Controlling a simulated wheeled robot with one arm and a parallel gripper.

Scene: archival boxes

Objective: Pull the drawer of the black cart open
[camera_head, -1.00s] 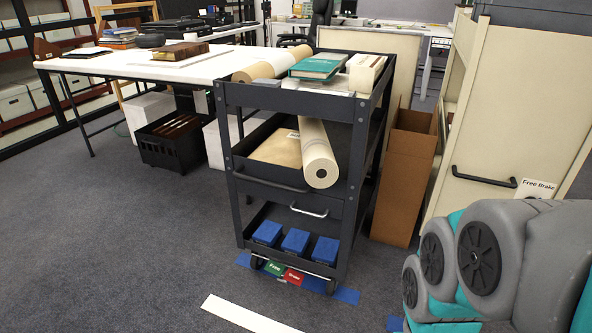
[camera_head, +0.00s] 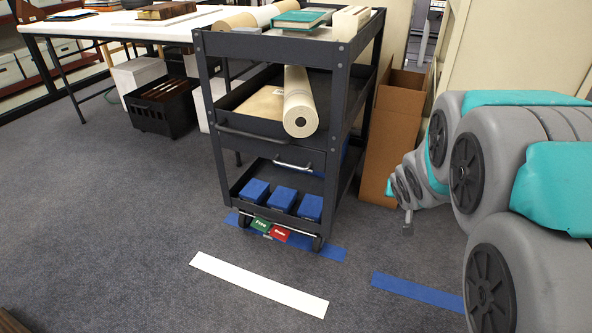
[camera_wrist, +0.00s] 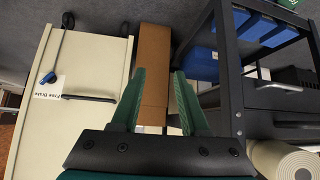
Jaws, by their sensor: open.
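The black cart (camera_head: 334,150) stands upright in the middle of the head view. Its drawer (camera_head: 268,150) is a dark front below the middle shelf and looks closed. A silver bar handle (camera_head: 293,165) sits on the cart's front, just above the blue boxes. In the wrist view, my gripper (camera_wrist: 158,75) is open and empty, with two green fingers apart. It faces a brown carton (camera_wrist: 154,70) beside the cart (camera_wrist: 234,80), which appears on the right, inverted.
Blue boxes (camera_head: 283,199) sit on the bottom shelf. A paper roll (camera_head: 299,110) sticks out of the middle shelf. Green and red pedals (camera_head: 279,234) are at the cart's foot. The tall brown carton (camera_head: 393,140) and a cream cabinet (camera_head: 495,50) stand right. Floor in front is clear.

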